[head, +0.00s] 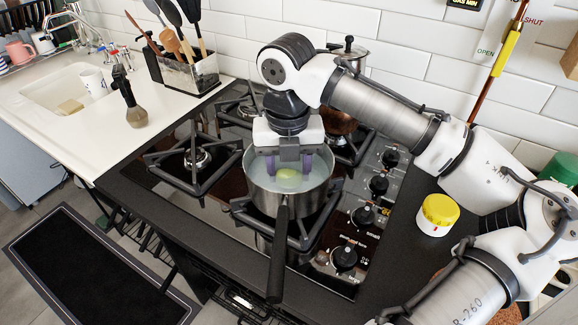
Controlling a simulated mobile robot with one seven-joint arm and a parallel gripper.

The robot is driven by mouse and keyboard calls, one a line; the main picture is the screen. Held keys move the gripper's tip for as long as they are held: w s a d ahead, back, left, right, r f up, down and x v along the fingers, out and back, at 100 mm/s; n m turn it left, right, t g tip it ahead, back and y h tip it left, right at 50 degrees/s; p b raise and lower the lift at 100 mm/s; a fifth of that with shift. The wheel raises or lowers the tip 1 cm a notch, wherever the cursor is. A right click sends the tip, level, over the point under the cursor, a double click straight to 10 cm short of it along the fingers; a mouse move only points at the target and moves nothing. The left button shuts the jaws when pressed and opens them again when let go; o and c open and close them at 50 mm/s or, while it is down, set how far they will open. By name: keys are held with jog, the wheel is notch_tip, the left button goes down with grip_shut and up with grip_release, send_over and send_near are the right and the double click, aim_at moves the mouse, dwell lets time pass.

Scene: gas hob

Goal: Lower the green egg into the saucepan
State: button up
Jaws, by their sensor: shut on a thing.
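The green egg (288,178) is pale green and sits inside the saucepan's opening, at the level of the cloudy water as far as I can tell. The saucepan (282,203) is steel with a long black handle pointing to the front, and it stands on the front right burner grate. My gripper (289,168) reaches down into the pan from above, with purple fingers on either side of the egg. It is shut on the egg. Whether the egg touches the pan's bottom is hidden.
Empty burner grates (197,160) lie to the left. A copper-coloured pot (338,122) and a lidded steel pot (348,50) stand behind. Control knobs (364,216) and a yellow-lidded jar (437,214) are to the right. A utensil holder (186,72) stands back left.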

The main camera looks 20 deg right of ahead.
jog(key=o, duration=0.7)
jog(key=shift+o, duration=0.2)
notch_tip(320, 180, up, 14)
jog(key=p, duration=0.1)
